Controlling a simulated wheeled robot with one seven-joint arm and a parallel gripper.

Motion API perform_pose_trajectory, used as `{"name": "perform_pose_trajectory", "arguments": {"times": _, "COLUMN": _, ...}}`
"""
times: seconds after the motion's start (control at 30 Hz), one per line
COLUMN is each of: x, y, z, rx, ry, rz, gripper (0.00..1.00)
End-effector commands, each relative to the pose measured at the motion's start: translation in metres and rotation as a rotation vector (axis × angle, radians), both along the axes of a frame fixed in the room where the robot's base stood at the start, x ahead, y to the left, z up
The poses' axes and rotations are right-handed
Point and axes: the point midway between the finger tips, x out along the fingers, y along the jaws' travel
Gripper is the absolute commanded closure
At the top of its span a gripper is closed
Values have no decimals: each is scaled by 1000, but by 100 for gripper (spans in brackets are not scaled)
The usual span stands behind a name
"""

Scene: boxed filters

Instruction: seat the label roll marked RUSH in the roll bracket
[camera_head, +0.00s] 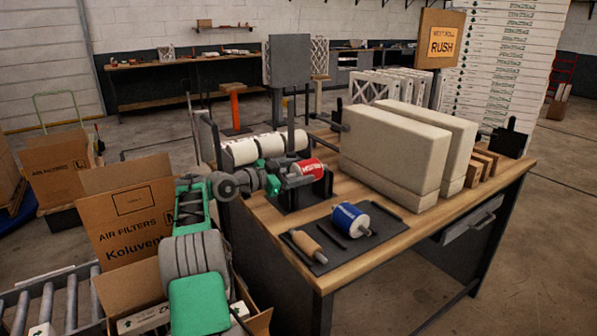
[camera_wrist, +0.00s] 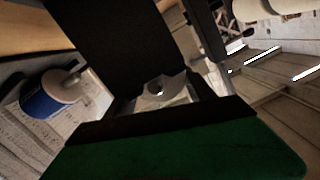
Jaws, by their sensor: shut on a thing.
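In the head view, a red and white label roll (camera_head: 308,169) is at the roll bracket (camera_head: 295,198), a dark stand on the bench. Its lettering is too small to read surely. My gripper (camera_head: 284,181) is at the roll's left end, shut on it; the fingers partly hide the contact. The roll is level or nearly so; whether its spindle rests in the bracket I cannot tell. In the wrist view, my gripper (camera_wrist: 160,105) is close up, with a pale piece with a dark hole between dark parts. A blue label roll (camera_head: 350,219) lies on a dark mat and shows in the wrist view (camera_wrist: 50,95).
A wooden-handled tool (camera_head: 307,245) and a dark flat bar lie on the mat (camera_head: 330,262). Large beige filter blocks (camera_head: 395,150) stand to the right. A sign (camera_head: 441,42) reads NEXT ROLL RUSH. The bench's front right is clear.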

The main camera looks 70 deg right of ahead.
Motion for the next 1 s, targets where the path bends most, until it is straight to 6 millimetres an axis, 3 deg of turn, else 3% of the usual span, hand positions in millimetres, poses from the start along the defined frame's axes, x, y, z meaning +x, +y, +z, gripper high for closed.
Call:
{"name": "perform_pose_trajectory", "arguments": {"times": 0.7, "x": 0, "y": 0, "z": -17, "rx": -3, "ry": -1, "rz": 1, "gripper": 100}}
{"name": "perform_pose_trajectory", "arguments": {"times": 0.73, "x": 0, "y": 0, "z": -17, "rx": -2, "ry": -1, "rz": 0, "gripper": 36}}
{"name": "perform_pose_trajectory", "arguments": {"times": 1.0, "x": 0, "y": 0, "z": -17, "rx": 0, "ry": 0, "rz": 1, "gripper": 14}}
